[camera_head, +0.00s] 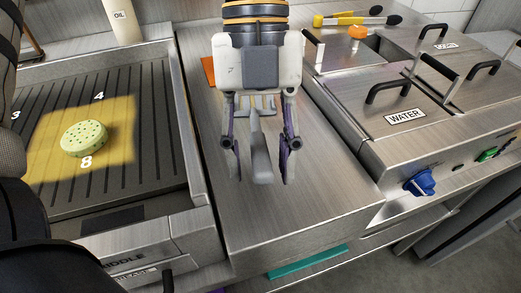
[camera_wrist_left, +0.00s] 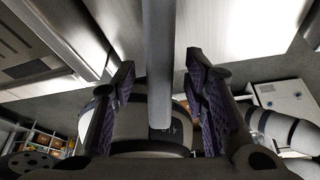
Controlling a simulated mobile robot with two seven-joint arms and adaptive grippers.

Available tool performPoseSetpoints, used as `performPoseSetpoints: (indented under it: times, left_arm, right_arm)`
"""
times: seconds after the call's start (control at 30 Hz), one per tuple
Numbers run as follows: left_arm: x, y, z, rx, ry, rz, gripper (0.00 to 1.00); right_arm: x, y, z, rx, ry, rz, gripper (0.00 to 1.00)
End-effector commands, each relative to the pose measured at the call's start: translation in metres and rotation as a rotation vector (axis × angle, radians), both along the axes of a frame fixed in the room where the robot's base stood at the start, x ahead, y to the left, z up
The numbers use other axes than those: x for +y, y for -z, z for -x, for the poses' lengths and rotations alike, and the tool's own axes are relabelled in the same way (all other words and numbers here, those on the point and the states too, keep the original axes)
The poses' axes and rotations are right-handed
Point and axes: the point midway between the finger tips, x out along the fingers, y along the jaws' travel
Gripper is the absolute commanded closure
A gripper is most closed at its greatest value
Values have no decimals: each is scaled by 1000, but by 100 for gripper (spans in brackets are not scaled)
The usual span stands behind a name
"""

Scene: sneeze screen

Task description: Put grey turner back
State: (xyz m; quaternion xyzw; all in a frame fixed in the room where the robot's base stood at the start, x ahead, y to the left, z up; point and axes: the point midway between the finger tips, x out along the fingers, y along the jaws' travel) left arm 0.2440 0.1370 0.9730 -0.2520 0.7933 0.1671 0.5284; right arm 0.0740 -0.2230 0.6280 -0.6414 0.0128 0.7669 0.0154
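The grey turner (camera_head: 261,163) shows as a long grey handle on the steel counter between the griddle and the water wells. Its other end is hidden under my left gripper. My left gripper (camera_head: 260,165) is above the counter with its fingers apart, one on each side of the handle. In the left wrist view the turner's grey bar (camera_wrist_left: 158,60) runs down between the two purple-padded fingers of the gripper (camera_wrist_left: 158,85), with a gap on each side. My right gripper is not in view.
A griddle (camera_head: 158,85) at left carries a speckled green patty (camera_head: 84,139) on a yellow square. Lidded wells with raised handles, one labelled WATER (camera_head: 405,117), stand at right. Yellow-and-black tongs (camera_head: 350,20) lie at the back. The counter (camera_head: 300,215) in front is clear.

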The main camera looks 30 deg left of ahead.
Motion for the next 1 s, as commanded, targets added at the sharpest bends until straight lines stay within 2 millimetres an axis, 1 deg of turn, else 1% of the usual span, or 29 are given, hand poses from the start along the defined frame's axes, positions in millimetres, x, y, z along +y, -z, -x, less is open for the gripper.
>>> performPoseSetpoints:
  times: [0.07,0.17,0.27,0.4,0.5,0.6,0.73,1.0]
  left_arm:
    - [0,0,0,0,0,0,60]
    - [2,-9,-4,-2,-2,1,60]
    - [7,-31,-11,-5,-4,1,60]
    - [16,-67,-24,-5,-4,1,60]
    - [21,-88,-31,-4,-3,0,60]
    - [25,-103,-35,-1,-1,0,60]
    - [27,-111,-38,0,0,0,60]
    - [27,-111,-38,0,0,0,60]
  right_arm:
    - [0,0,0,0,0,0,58]
    - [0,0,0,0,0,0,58]
    - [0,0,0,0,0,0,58]
    - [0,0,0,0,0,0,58]
    - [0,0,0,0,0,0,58]
    - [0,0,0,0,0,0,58]
    - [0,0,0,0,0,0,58]
    - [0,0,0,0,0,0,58]
